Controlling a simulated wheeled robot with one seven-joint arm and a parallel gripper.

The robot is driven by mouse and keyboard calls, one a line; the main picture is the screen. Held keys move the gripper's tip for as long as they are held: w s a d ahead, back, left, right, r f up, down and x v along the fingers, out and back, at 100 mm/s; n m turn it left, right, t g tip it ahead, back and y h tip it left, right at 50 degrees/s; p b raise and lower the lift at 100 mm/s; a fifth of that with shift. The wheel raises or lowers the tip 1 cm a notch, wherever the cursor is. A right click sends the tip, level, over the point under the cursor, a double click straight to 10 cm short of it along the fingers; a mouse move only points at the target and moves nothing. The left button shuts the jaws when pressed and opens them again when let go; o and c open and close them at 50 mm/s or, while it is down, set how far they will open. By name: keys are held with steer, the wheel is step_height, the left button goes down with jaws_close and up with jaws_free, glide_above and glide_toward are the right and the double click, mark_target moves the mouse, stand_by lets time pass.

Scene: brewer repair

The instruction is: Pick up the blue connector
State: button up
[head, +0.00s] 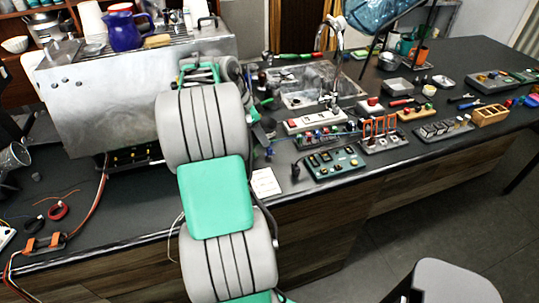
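A small blue piece (269,152) lies on the dark counter just right of my arm, near a white paper. It is too small to tell whether it is the blue connector. Other small blue items (470,105) lie at the far right of the counter. My arm rises through the middle of the head view and bends over the counter beside the metal machine. Its links cover the area behind them. My gripper's fingers are hidden behind the arm, so I cannot see whether they hold anything.
The steel brewer (110,95) stands left of my arm, with a blue jug (124,32) on top. A sink (305,85), switch panels (334,163) and small trays crowd the counter to the right. Orange cables (98,193) lie at left. A grey chair (450,282) stands in front.

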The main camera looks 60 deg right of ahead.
mark_target(269, 148)
steer(key=p+x, duration=0.1)
steer(key=x, duration=0.5)
steer(key=shift+s+d+f, duration=0.1)
steer(key=shift+f, duration=0.2)
jaws_close()
